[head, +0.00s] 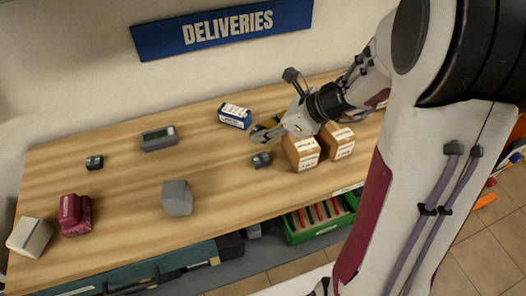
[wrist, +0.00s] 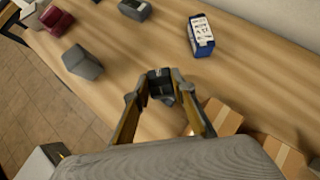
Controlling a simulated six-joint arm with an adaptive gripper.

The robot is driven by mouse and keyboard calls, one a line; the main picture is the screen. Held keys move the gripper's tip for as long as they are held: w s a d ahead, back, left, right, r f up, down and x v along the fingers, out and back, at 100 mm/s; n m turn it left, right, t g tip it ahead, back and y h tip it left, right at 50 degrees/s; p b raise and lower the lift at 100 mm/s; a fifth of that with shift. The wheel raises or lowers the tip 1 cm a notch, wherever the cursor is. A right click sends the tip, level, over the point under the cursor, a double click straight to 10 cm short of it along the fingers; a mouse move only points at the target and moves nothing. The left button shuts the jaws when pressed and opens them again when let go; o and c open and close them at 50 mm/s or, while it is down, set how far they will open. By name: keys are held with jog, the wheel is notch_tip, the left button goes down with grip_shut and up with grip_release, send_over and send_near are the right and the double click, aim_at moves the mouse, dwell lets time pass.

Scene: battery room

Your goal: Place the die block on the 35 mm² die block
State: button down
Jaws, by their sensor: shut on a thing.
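My gripper (head: 262,134) hangs low over the table, left of the cartons. In the wrist view its two fingers (wrist: 160,88) close around a small dark die block (wrist: 159,77). In the head view the held block is hard to make out against the fingers. A small dark grey block (head: 261,159) shows on the wood just below the fingertips. In the wrist view I cannot clearly tell it apart from the held one. Another small dark block (head: 94,162) stands on the left of the table, far from the gripper. No size marking is readable.
Two brown cartons (head: 302,153) stand right of the gripper. A blue-and-white box (head: 235,117) stands behind it. A grey cube (head: 177,198), a grey meter (head: 159,138), a red object (head: 74,214) and a pale block (head: 30,237) stand further left. Bare wood lies between them.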

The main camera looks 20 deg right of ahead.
send_over(264, 159)
jog(key=shift+w+f, duration=0.1)
jog(key=shift+f, duration=2.1)
jog(key=shift+f, duration=1.9)
jog(key=shift+f, duration=0.1)
jog(key=c, duration=1.7)
grip_release()
jog(key=shift+v, duration=0.8)
jog(key=v, duration=1)
jog(key=shift+r, duration=0.25)
